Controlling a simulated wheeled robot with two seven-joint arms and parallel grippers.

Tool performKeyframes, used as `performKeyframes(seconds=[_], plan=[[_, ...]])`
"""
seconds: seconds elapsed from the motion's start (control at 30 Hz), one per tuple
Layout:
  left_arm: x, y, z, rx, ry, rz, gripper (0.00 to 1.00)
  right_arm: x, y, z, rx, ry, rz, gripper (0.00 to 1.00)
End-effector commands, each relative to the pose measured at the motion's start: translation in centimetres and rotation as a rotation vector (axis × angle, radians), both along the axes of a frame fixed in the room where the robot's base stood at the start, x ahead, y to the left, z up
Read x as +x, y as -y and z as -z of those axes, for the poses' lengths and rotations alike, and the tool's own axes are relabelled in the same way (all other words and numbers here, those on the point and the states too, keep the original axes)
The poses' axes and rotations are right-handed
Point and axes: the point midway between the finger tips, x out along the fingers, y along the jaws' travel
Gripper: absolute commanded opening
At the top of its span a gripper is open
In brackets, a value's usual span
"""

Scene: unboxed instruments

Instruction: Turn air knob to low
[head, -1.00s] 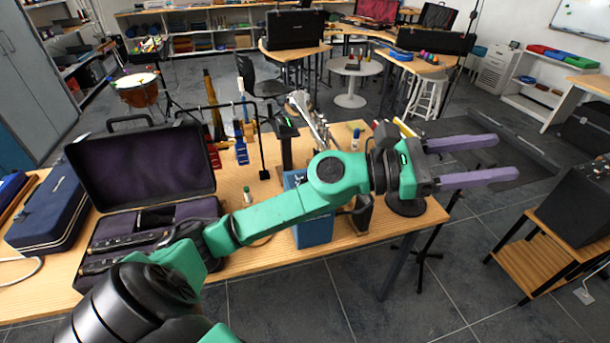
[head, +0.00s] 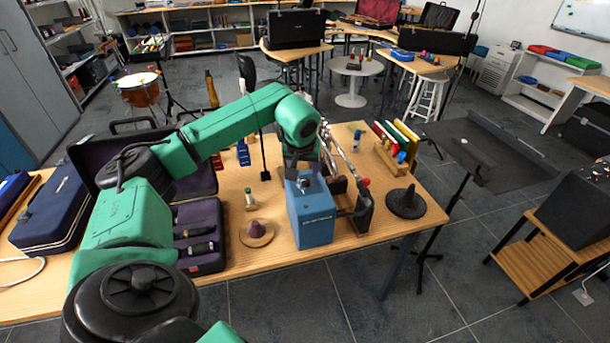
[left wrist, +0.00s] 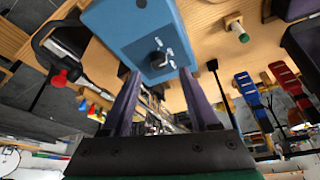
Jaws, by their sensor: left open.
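The blue box (head: 312,218) stands upright on the wooden table, with small white lettering on its front. In the left wrist view, its blue panel (left wrist: 125,30) bears a small black knob (left wrist: 157,58) with white marks around it. My left gripper (left wrist: 159,74) is open, its two purple fingers pointing at the panel, one on each side of the knob. The knob lies between the fingertips in the picture; I cannot tell whether they touch it. In the head view my arm hides most of the fingers behind the box's top. My right gripper is not in view.
A dark stand with a red-tipped part (head: 365,183) is close right of the box. Open instrument case (head: 203,258) lies at left. Colored upright pieces (head: 398,140) are behind right.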

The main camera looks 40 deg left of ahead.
Motion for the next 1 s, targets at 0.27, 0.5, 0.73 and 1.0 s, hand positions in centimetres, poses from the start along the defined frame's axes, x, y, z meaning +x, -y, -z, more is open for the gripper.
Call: performKeyframes(seconds=[0.27,0.5,0.73,1.0], plan=[[1.3,-0.8,3.8,-0.002,0.000,0.001,0.61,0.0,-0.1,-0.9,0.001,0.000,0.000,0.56],[1.4,-0.8,4.0,-0.002,0.001,0.001,0.61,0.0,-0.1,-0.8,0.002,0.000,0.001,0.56],[1.4,-0.8,4.0,-0.002,0.001,0.001,0.00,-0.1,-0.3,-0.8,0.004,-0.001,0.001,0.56],[1.4,-0.7,3.9,-0.002,0.001,-0.019,0.00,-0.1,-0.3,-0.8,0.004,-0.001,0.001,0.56]])
